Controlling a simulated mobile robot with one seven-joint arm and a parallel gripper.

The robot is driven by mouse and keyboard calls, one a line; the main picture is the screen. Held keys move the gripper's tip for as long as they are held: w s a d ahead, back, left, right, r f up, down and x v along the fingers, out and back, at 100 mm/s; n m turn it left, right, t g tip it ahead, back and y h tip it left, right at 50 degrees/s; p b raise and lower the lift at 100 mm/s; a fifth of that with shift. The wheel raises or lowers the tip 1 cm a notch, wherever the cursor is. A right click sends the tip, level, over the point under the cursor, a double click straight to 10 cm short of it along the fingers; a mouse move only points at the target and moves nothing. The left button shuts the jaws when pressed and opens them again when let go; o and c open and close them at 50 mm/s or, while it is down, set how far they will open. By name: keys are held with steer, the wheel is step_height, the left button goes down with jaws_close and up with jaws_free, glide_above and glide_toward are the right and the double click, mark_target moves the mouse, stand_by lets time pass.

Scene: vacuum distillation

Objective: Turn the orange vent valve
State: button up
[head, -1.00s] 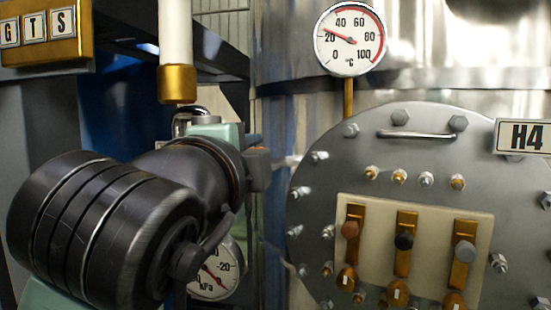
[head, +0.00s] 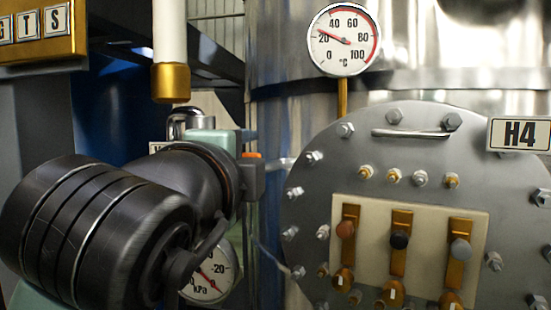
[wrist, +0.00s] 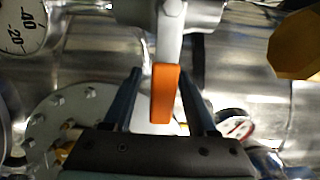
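The orange vent valve handle (wrist: 166,92) hangs from a pale grey stem in the wrist view. My gripper (wrist: 161,73) is open, with one dark finger on each side of the handle. A gap shows between each finger and the handle, the wider one on the left. In the head view a small orange piece (head: 251,155) shows just past the end of my arm. The rest of the valve and most of my gripper are hidden there by my arm.
A temperature gauge (head: 343,40) and a round bolted flange (head: 400,130) with a switch panel stand at the right. A white pipe with a brass end (head: 171,82) hangs close above my arm. A kPa gauge (head: 210,272) sits below it.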

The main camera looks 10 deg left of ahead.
steer(key=s, duration=1.3)
steer(key=shift+a, duration=0.25)
steer(key=d+r+n+t, duration=0.2)
steer(key=d+n+t, duration=0.2)
steer(key=n, duration=0.5)
steer(key=s+d+r+n+t, duration=0.1)
steer(key=d+r+n+t, duration=0.2)
steer(key=n, duration=0.6)
steer(key=shift+d+r+n+t+y, duration=0.2)
steer(key=shift+d+n+t+y, duration=0.1)
steer(key=shift+d+t, duration=0.9)
